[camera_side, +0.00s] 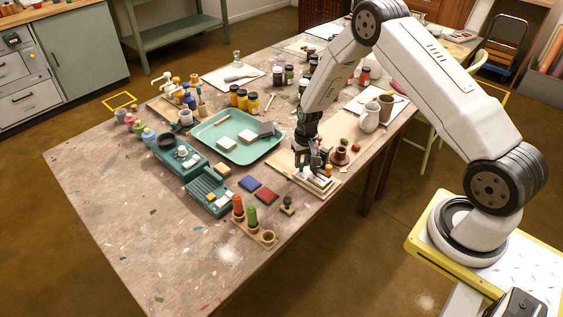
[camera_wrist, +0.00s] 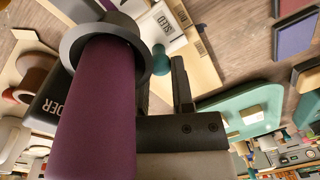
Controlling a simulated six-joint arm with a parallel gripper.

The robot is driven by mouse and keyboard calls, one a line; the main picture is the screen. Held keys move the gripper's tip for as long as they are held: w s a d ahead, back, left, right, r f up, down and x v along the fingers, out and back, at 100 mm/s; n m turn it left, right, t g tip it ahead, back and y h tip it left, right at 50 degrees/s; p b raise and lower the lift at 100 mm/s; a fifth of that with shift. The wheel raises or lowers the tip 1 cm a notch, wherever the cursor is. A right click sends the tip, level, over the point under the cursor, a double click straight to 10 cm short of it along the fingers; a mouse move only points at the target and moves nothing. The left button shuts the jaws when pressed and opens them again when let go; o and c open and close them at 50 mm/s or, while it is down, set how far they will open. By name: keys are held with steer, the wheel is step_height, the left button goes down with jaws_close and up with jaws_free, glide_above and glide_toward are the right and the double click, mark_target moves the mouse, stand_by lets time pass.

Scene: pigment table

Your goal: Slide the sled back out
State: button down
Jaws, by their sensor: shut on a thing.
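The sled, a pale block with a white label reading SLED (camera_wrist: 158,28), shows at the top middle of the wrist view. A teal knob (camera_wrist: 161,57) stands by the label, against the tip of my dark finger. My gripper (camera_side: 312,160) is low over the pale board (camera_side: 290,172) in the side view. It is shut on the sled by this knob; the other finger and the contact are mostly hidden. A large purple cylinder (camera_wrist: 95,120) with a grey collar blocks much of the wrist view. A black block (camera_wrist: 62,100) ending in DER is behind it.
A teal tray (camera_side: 205,140) with pale blocks is left of the board. Blue and red pads (camera_side: 257,189) lie in front of it. A brown pot (camera_side: 341,156) and a white jug (camera_side: 370,117) stand close on the right. The table's front left is clear.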

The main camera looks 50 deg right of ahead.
steer(key=shift+w, duration=4.75)
steer(key=shift+w+r, duration=0.1)
steer(key=shift+w, duration=0.55)
steer(key=shift+c, duration=2.4)
jaws_free()
step_height(320, 180, up, 8)
steer(key=shift+s+d, duration=0.2)
